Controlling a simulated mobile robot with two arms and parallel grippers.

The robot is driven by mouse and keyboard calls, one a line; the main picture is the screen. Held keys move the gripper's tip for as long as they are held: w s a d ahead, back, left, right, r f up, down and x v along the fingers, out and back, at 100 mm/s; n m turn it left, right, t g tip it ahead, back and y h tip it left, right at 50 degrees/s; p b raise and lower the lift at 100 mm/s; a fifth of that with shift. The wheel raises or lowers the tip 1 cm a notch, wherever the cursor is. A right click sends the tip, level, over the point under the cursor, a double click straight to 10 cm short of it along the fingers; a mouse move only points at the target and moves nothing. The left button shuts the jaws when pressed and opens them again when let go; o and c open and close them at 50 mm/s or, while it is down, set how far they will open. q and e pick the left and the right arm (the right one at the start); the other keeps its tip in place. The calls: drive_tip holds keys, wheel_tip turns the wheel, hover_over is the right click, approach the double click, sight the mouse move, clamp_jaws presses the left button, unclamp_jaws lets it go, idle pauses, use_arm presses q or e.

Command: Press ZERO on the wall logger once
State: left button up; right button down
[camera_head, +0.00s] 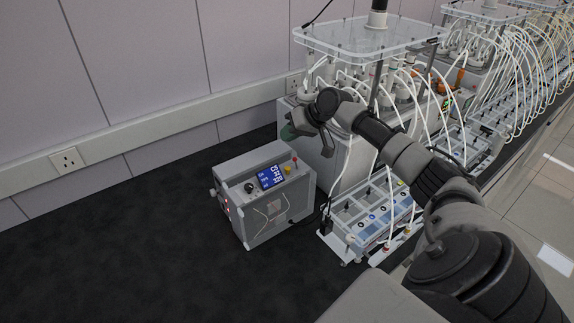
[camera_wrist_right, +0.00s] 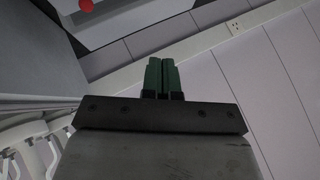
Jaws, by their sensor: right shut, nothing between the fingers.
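A grey box-shaped instrument (camera_head: 270,215) with a lit blue display (camera_head: 271,177) stands on the dark bench top. It has a dark knob, a yellow part and a red knob on top. I cannot read a ZERO label, and cannot tell whether this is the logger. My right gripper (camera_head: 288,132) is above and behind this box, apart from it, in front of the reactor unit. In the right wrist view its green fingers (camera_wrist_right: 161,76) are together with nothing between them. A red round part (camera_wrist_right: 86,6) on a pale surface shows at that view's top left. My left gripper is out of view.
A reactor unit (camera_head: 340,165) with a clear top plate and many white tubes stands right of the box. A low tray (camera_head: 350,235) with small bottles lies before it. A wall socket (camera_head: 67,159) is on the left. The bench's left front is clear.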

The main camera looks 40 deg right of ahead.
drive_tip(key=b, duration=0.5)
hover_over(287, 170)
drive_tip(key=d, duration=0.1)
drive_tip(key=f, duration=0.7)
drive_tip(key=shift+w+d, duration=0.2)
drive_tip(key=shift+w, duration=0.1)
drive_tip(key=shift+f, duration=0.4)
idle(0.6)
drive_tip(key=shift+f, duration=0.4)
drive_tip(key=shift+f+b, duration=0.7)
drive_tip(key=shift+f, duration=0.2)
idle(0.7)
drive_tip(key=shift+r, duration=0.15)
drive_tip(key=shift+r+p, duration=1.05)
drive_tip(key=shift+r, duration=0.1)
drive_tip(key=shift+r, duration=0.1)
